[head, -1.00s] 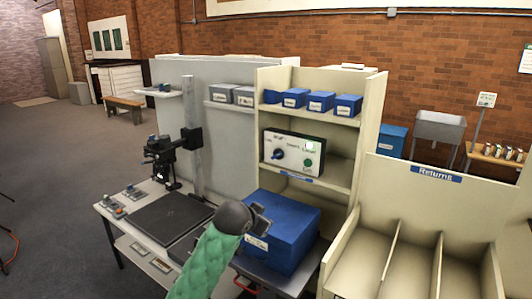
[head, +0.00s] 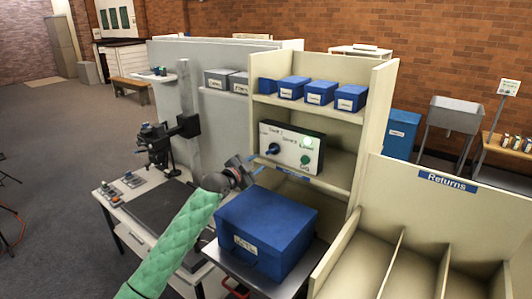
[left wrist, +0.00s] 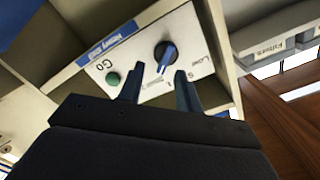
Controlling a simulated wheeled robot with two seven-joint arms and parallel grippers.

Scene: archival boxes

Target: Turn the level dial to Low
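The level dial is a blue knob (head: 273,148) on the white control panel (head: 292,140), which stands on the middle shelf of the cream rack. The left wrist view shows the knob (left wrist: 166,52) on a black round base. Its pointer aims toward my gripper, and a label reading Low is printed right of it in that view. The knob does not point straight at that label. My left gripper (head: 254,165) is open and empty, just in front of and below the panel. Its two blue fingers (left wrist: 160,72) are apart, with the knob just beyond them. My right gripper is out of view.
A green Go button (left wrist: 113,79) is close to the dial on the panel. A large blue box (head: 265,230) sits below the shelf, under my gripper. Small blue boxes (head: 320,92) fill the shelf above. The Returns bin (head: 445,181) stands at right.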

